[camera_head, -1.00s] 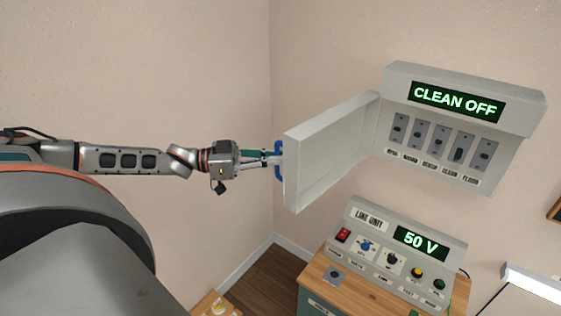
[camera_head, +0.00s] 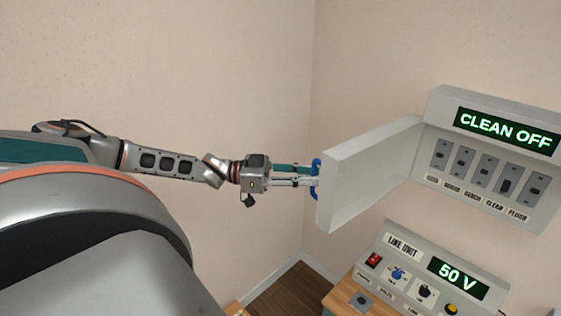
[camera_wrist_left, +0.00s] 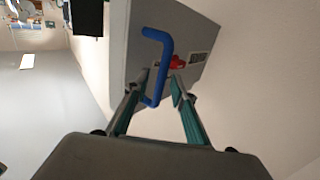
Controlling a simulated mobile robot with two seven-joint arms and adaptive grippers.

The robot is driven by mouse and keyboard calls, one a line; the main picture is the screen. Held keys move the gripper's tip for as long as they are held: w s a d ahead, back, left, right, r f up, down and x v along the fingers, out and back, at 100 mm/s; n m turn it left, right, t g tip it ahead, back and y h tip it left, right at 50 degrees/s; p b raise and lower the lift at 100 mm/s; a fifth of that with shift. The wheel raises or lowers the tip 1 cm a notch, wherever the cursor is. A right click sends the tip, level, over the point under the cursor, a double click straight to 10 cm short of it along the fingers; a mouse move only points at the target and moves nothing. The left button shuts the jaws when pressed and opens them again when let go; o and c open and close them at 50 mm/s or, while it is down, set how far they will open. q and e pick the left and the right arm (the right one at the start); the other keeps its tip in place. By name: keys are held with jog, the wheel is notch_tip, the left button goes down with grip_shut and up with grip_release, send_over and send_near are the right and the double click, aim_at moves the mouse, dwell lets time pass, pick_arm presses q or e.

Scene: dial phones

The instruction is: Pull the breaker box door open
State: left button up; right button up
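The breaker box (camera_head: 490,150) is on the wall at the right, with several switches and a green "CLEAN OFF" display. Its pale door (camera_head: 375,175) stands swung well out to the left. The blue handle (camera_head: 316,180) is at the door's free edge. My left gripper (camera_head: 312,176) is at the handle, its fingers apart. In the left wrist view, the handle (camera_wrist_left: 165,70) passes between the spread fingertips of my left gripper (camera_wrist_left: 160,85), in front of the door (camera_wrist_left: 195,30); firm contact cannot be told. My right gripper is not in view.
Below the box, a line unit (camera_head: 430,268) with a "50 V" display, knobs and buttons stands on a wooden-topped cabinet (camera_head: 343,298). Plain walls meet in a corner behind the gripper. The air left of the door is clear apart from my arm.

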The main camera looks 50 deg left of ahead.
pick_arm(q)
jog(key=v, duration=1)
jog(key=shift+s+a, duration=0.25)
jog(key=shift+d+f, duration=0.1)
jog(key=s+d+f+n+y, duration=0.2)
jog(key=s+d+f+y, duration=0.3)
jog(key=d+f, duration=1)
jog(key=s+d+f+n+g+y, duration=0.1)
jog(key=s+d+f+n+y, duration=0.2)
jog(key=d+f, duration=1.1)
notch_tip(320, 180, down, 7)
jog(key=s+y, duration=0.2)
jog(key=shift+s+d, duration=0.3)
jog(key=shift+d, duration=0.1)
